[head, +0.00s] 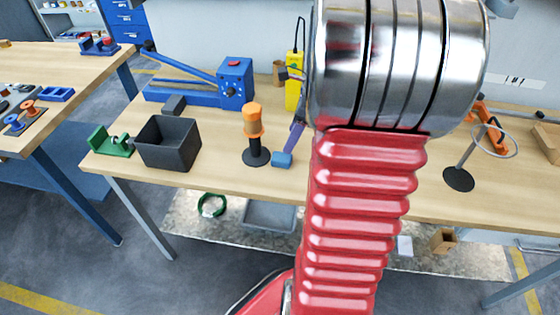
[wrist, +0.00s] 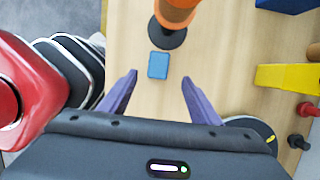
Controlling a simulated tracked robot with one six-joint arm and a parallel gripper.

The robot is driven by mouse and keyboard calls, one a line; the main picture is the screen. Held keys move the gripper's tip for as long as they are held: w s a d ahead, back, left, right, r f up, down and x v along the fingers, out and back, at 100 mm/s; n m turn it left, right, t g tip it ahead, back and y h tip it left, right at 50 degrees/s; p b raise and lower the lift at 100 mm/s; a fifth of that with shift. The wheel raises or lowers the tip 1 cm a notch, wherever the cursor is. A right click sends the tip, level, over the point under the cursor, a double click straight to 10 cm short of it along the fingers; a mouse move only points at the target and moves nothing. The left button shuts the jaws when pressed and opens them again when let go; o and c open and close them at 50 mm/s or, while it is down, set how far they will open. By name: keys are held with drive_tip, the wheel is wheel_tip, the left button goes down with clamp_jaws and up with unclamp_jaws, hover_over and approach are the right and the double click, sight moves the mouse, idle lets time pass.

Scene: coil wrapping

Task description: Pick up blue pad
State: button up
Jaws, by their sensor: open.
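The blue pad (head: 282,160) is a small block lying on the wooden table near its front edge, just right of the black round base of an orange-topped stand. In the wrist view the blue pad (wrist: 158,65) lies flat beside that base, ahead of my fingertips and between their lines. My gripper (wrist: 158,82) has two purple fingers spread apart with nothing between them. In the head view one purple finger of my gripper (head: 298,135) shows beside the pad; my arm hides the rest.
The orange and black stand (head: 254,135) is close to the pad. A black open bin (head: 168,143), a green clamp (head: 112,142) and a blue lever device (head: 215,85) stand to the left. A yellow tool (head: 294,80) stands behind. A ring stand (head: 460,178) is at right.

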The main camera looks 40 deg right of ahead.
sight(283, 157)
drive_tip(key=shift+x, duration=1.95)
drive_tip(key=shift+x, duration=2.6)
drive_tip(key=shift+s+a, duration=0.1)
drive_tip(key=shift+s, duration=0.1)
drive_tip(key=shift+c, duration=0.3)
drive_tip(key=c, duration=1.1)
